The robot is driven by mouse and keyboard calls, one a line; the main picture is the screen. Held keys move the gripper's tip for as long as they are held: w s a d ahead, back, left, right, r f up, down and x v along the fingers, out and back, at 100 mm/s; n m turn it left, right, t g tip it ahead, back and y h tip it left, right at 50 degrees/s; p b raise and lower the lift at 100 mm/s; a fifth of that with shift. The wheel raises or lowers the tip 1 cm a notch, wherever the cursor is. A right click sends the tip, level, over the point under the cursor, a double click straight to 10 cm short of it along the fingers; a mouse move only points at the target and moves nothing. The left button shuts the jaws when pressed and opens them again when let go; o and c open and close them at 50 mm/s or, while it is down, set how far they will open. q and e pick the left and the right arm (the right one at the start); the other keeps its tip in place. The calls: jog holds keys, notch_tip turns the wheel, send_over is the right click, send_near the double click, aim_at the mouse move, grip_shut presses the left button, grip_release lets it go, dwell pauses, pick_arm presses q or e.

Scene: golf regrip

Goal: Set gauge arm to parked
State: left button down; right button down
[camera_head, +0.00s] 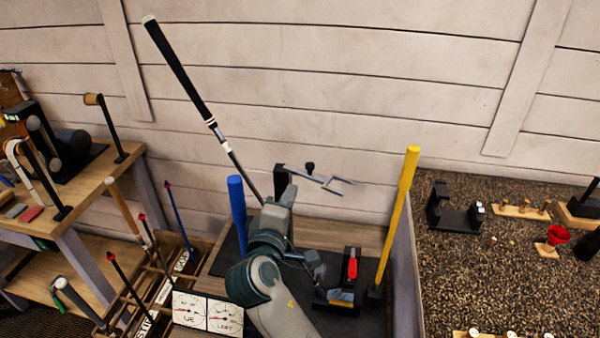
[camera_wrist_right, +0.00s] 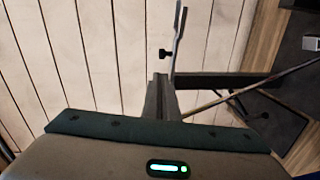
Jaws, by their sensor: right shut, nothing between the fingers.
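The gauge arm (camera_head: 322,179) is a thin grey metal bar with a forked end. It sticks out to the right from a black post (camera_head: 281,178) behind my right gripper, and a small black knob (camera_head: 310,167) stands on it. My right gripper (camera_head: 289,190) is shut and empty, close in front of the post and the arm's base. In the wrist view the shut fingers (camera_wrist_right: 160,82) point towards the arm (camera_wrist_right: 178,45) and its knob (camera_wrist_right: 165,53). I cannot tell whether they touch the arm. My left gripper is not in view.
A golf club with a black grip (camera_head: 180,72) leans across the bench, its shaft passing behind my gripper. A blue post (camera_head: 237,210) stands left and a yellow post (camera_head: 399,205) right. A black fixture with a red handle (camera_head: 352,267) sits between.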

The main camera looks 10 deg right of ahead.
jog(key=shift+w+d+f, duration=0.1)
jog(key=p+x, duration=0.3)
jog(key=x, duration=0.7)
dwell(0.4)
